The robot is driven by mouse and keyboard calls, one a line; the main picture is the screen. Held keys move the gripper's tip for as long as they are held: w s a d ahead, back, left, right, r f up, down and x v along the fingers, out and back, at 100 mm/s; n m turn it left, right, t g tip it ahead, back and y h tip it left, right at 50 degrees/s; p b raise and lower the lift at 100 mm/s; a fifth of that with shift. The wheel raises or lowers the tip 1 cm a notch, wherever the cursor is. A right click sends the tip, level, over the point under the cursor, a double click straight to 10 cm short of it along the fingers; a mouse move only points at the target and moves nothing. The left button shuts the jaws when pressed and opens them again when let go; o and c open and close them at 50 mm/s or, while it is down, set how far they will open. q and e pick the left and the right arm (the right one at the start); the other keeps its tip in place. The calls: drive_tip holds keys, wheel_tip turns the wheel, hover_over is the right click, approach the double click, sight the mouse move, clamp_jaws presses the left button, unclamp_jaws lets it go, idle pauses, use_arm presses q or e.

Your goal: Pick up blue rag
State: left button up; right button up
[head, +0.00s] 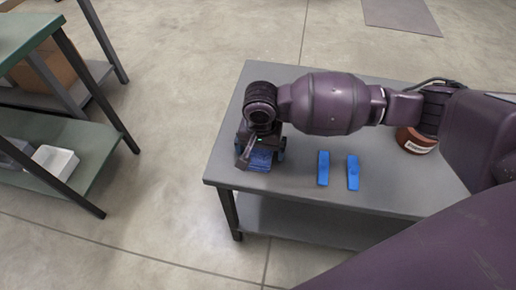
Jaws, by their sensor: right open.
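The blue rag (260,160) lies on the grey table (300,202) near its left front corner. My right gripper (262,154) is over the rag, pointing down, with a finger on each side of it. The gripper is open. The wrist and gripper hide the back part of the rag, and I cannot tell whether the fingers touch it. My left gripper is not in view.
Two flat blue pieces (323,168) lie side by side right of the rag. A reddish-brown round container (415,141) stands at the table's right, behind my arm. A green-topped shelf (70,138) with a white bin (54,161) stands at left. Open floor lies between.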

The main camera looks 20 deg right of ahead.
drive_tip(key=shift+r, duration=0.2)
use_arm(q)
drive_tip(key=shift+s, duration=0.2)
use_arm(e)
drive_tip(key=c, duration=1)
drive_tip(key=shift+r, duration=0.25)
use_arm(q)
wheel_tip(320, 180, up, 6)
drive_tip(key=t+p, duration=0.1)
drive_tip(key=p, duration=0.6)
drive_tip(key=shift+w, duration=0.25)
use_arm(e)
wheel_tip(320, 180, up, 20)
drive_tip(key=shift+f, duration=0.25)
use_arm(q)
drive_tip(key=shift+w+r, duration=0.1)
